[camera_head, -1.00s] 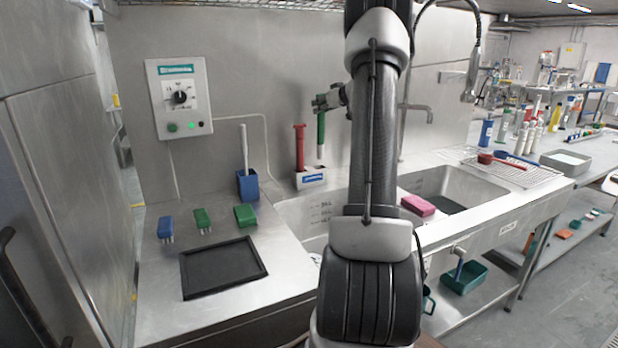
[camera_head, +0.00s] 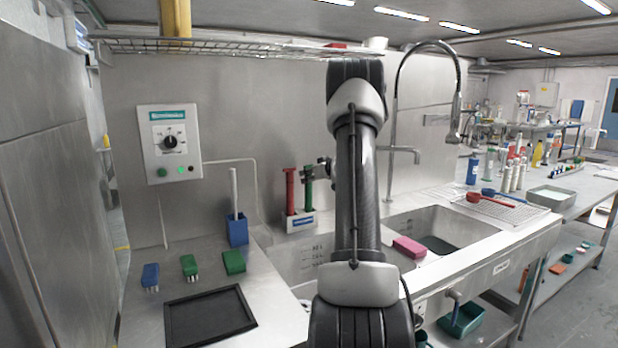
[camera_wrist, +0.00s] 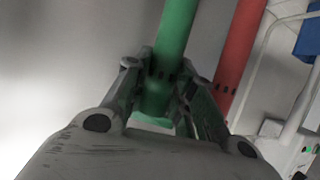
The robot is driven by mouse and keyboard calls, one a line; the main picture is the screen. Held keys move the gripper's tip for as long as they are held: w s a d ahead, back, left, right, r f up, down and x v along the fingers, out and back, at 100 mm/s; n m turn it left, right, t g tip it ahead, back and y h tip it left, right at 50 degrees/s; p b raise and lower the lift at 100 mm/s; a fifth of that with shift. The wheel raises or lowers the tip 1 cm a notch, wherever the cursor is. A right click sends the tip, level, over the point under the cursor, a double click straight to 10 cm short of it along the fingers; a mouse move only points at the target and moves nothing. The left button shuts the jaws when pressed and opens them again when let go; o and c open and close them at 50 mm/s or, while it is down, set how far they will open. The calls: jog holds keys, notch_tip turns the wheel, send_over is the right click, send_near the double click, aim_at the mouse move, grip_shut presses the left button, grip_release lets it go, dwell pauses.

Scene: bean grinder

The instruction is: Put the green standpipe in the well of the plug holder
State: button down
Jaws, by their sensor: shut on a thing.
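The green standpipe (camera_head: 308,188) stands upright beside the red standpipe (camera_head: 290,190). My gripper (camera_head: 312,172) is shut on the green standpipe near its upper part. The plug holder (camera_head: 299,222) is a white block with a blue label at the back edge of the sink. The red standpipe stands in its left part. The green standpipe's lower end meets the holder's right part, and its pale tip is hidden, seemingly inside the well. In the wrist view, the green standpipe (camera_wrist: 177,35) runs between my fingers, with the red standpipe (camera_wrist: 240,50) to its right.
A blue cup with a white-handled brush (camera_head: 237,228) stands left of the holder. Several brushes and a black tray (camera_head: 209,316) lie on the left counter. A pink sponge (camera_head: 408,247) sits on the sink divider. A tall faucet (camera_head: 392,120) rises at right.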

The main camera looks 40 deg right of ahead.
jog(key=shift+f, duration=0.1)
jog(key=c, duration=1.2)
grip_release()
